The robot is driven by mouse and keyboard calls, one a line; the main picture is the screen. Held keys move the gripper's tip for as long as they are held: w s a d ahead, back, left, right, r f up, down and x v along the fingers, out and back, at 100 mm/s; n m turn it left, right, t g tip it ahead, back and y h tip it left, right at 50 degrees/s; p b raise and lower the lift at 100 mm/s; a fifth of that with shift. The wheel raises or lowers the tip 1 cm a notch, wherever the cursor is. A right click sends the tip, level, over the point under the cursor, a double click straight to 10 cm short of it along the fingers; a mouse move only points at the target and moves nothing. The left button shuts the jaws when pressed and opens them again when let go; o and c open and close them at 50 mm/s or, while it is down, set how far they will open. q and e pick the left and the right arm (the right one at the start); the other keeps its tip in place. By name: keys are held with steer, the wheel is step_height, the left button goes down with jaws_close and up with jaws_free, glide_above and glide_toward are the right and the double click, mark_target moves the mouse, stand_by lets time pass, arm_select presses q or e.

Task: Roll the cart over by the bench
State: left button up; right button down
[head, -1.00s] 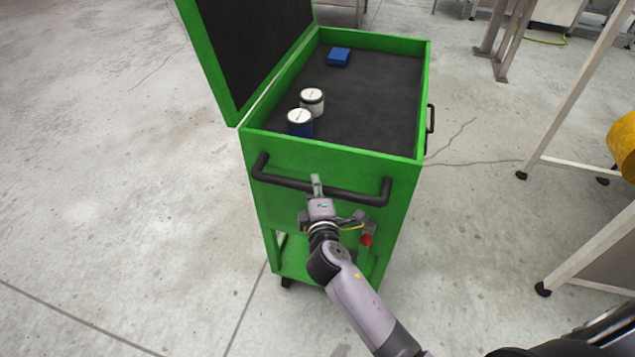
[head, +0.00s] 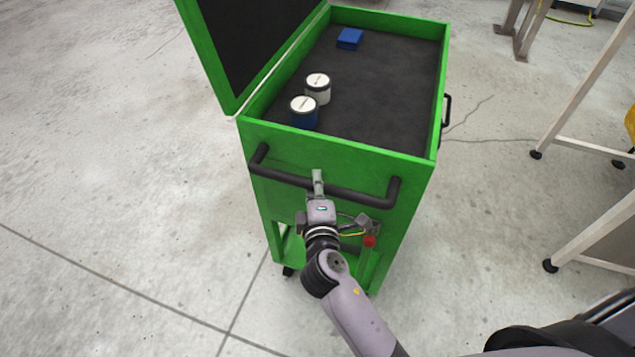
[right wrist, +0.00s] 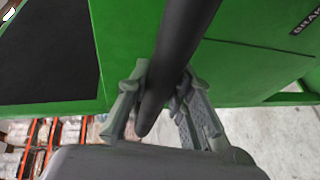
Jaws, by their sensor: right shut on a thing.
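The green cart (head: 330,141) stands in the middle of the head view, its lid raised on the left and its dark-lined tray open. A black push handle (head: 359,196) runs across its near end. My right gripper (head: 318,182) is shut on the handle near its middle. In the right wrist view, the two fingers (right wrist: 158,105) sit on either side of the black bar (right wrist: 178,50). My left gripper is not in view. The bench cannot be told for certain; light-coloured table legs (head: 585,85) stand at the right.
In the cart's tray lie a blue box (head: 350,38), a white-lidded pale jar (head: 318,88) and a white-lidded blue jar (head: 304,112). Another frame leg (head: 515,35) stands at the back right. The concrete floor (head: 110,190) is clear on the left.

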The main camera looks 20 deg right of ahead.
steer(key=c, duration=1.4)
jaws_free()
steer(key=v, duration=1.2)
